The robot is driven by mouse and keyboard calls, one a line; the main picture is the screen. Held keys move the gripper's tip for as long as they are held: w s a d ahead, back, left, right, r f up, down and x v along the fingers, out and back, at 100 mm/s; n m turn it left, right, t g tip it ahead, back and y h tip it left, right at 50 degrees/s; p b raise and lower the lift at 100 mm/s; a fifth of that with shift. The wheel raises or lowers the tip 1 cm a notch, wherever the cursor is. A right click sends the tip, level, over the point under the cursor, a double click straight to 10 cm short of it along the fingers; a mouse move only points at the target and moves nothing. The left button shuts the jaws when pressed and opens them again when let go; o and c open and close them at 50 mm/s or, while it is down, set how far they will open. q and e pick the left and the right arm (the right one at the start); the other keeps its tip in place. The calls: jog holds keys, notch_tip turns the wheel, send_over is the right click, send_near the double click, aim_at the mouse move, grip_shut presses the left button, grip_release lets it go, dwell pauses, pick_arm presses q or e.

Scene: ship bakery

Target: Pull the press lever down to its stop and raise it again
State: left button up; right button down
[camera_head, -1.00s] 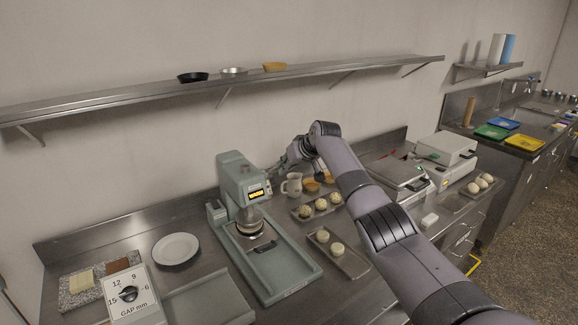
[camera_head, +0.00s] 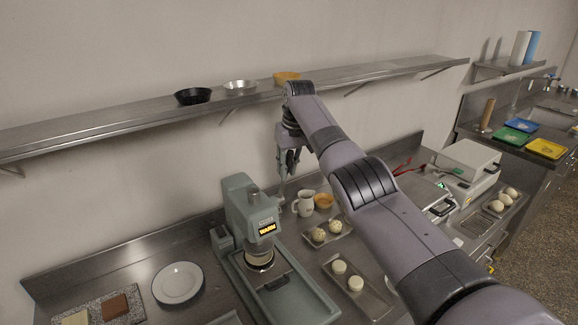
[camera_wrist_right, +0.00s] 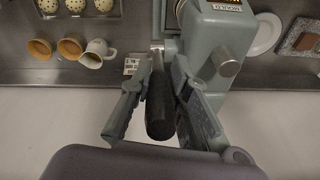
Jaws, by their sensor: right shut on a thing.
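The press (camera_head: 252,215) is a grey-green machine on the steel counter, with a lit display on its front. Its round pressing head (camera_head: 259,258) sits over the press base (camera_head: 300,300); whether it touches what lies below I cannot tell. My right gripper (camera_head: 288,168) is raised beside the top of the press, below the wall shelf. In the right wrist view the lever's black grip (camera_wrist_right: 160,100) lies between the two fingers of my right gripper (camera_wrist_right: 161,112), which are shut on it. My left gripper is not in view.
A jug (camera_head: 304,203), an orange cup (camera_head: 323,201) and trays of dough balls (camera_head: 326,234) stand right of the press. A white plate (camera_head: 178,283) lies left of it.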

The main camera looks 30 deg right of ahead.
jog(key=shift+w+r, duration=0.1)
jog(key=shift+r, duration=0.1)
jog(key=c, duration=1.9)
grip_release()
jog(key=o, duration=0.4)
jog(key=shift+w+f, duration=0.1)
jog(key=shift+f, duration=0.1)
jog(key=shift+c, duration=0.2)
jog(key=r, duration=0.4)
jog(key=s+r, duration=0.1)
jog(key=r, duration=0.3)
jog(key=s+r, duration=0.1)
jog(key=r, duration=0.3)
jog(key=shift+s+d, duration=0.1)
jog(key=shift+d, duration=0.1)
jog(key=shift+f, duration=0.15)
